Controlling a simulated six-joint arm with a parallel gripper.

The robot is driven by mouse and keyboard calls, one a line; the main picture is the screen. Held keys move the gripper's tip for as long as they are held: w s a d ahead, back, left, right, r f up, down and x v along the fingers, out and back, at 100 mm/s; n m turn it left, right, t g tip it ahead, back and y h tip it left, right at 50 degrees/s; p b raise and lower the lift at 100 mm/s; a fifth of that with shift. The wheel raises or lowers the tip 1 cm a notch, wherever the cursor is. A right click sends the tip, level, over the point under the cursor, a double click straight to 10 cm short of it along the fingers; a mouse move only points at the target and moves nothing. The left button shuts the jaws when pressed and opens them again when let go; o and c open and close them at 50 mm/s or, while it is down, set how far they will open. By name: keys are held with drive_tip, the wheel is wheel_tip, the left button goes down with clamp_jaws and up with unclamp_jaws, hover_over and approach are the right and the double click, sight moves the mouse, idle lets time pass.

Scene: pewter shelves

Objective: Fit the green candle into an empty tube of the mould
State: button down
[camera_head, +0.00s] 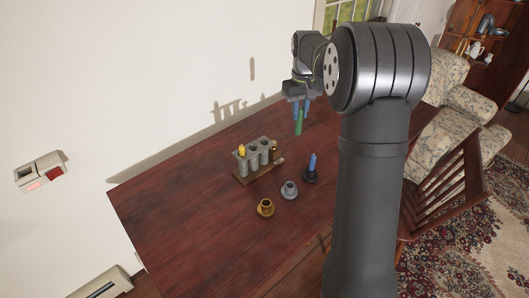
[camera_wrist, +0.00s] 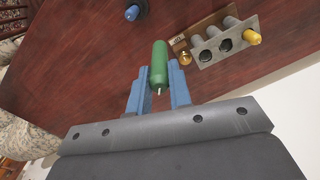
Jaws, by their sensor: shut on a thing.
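My gripper (camera_head: 301,103) is shut on the green candle (camera_head: 299,123). It holds the candle nearly upright above the table, behind and to the right of the mould. In the wrist view the candle (camera_wrist: 159,62) lies between the two blue fingers (camera_wrist: 158,76), with its wick towards the palm. The grey mould (camera_head: 258,163) is a row of tubes on a wooden base. A yellow candle (camera_head: 242,150) fills its left end tube. The wrist view shows the mould (camera_wrist: 217,50) with two dark, open tube mouths beside the yellow candle (camera_wrist: 252,38). A brass piece (camera_wrist: 180,45) is at its other end.
A blue candle (camera_head: 312,162) stands in a dark holder (camera_head: 310,176) right of the mould. A grey holder (camera_head: 289,190) and a brass holder (camera_head: 265,208) stand in front, both empty. The wall lies close behind the table. The table's left part is clear.

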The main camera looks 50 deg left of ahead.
drive_tip(key=s+a+f, duration=0.5)
drive_tip(key=a+f, duration=0.5)
drive_tip(key=shift+s+a+f, duration=0.2)
drive_tip(key=shift+a+f, duration=0.1)
drive_tip(key=shift+f, duration=0.1)
drive_tip(key=shift+f, duration=0.55)
drive_tip(key=c, duration=1.3)
unclamp_jaws()
